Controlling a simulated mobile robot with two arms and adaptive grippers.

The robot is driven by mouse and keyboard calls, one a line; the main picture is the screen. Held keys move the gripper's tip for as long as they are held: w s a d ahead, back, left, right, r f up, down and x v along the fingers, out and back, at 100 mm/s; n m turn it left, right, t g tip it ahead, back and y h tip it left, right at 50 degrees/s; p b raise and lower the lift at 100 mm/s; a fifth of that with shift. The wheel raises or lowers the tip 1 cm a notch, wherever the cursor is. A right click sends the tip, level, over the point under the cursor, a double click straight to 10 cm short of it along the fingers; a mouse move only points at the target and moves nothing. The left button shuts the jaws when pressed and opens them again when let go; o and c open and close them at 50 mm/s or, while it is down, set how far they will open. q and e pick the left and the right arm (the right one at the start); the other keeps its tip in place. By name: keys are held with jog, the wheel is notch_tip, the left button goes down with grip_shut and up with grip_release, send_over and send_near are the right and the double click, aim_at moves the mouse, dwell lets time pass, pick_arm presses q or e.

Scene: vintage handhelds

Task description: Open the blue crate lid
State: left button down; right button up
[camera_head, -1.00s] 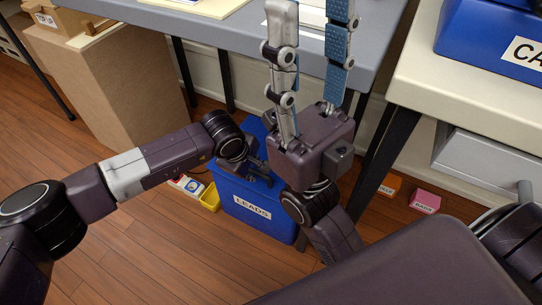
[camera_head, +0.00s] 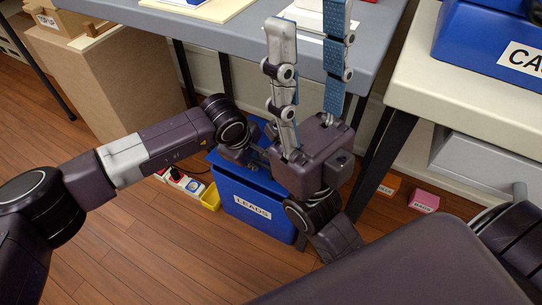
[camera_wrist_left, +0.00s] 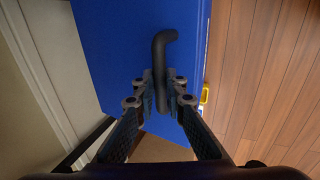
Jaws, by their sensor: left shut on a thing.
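The blue crate (camera_head: 252,203) stands on the floor under the grey table, with a LEADS label on its front. In the left wrist view its blue lid (camera_wrist_left: 115,50) fills the upper middle, with a dark bent handle (camera_wrist_left: 159,62). My left gripper (camera_wrist_left: 166,90) is shut on this handle. In the head view my left wrist is over the crate, and its fingers are mostly hidden. My right gripper (camera_head: 309,22) points up in front of the grey table, open and empty. It hides part of the crate's lid, so I cannot tell how far the lid is raised.
The grey table (camera_head: 228,30) and its legs stand behind the crate. A cardboard box (camera_head: 110,85) is at the left, a cream table (camera_head: 470,115) at the right. A yellow bin (camera_head: 210,197), orange box (camera_head: 389,185) and pink box (camera_head: 424,201) are on the floor.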

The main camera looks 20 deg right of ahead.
pick_arm(q)
jog(key=shift+w+r, duration=0.1)
jog(key=shift+w+d+r, duration=0.2)
jog(key=shift+d+r, duration=0.1)
jog(key=shift+r, duration=0.4)
jog(key=shift+w+d+r, duration=0.2)
jog(key=shift+d+r, duration=0.05)
jog(key=shift+r, duration=0.4)
jog(key=shift+w+d+r, duration=0.1)
jog(key=shift+d+r, duration=0.05)
jog(key=shift+r, duration=0.15)
jog(key=c, duration=2)
grip_release()
jog(key=shift+f, duration=0.1)
jog(key=shift+o, duration=0.2)
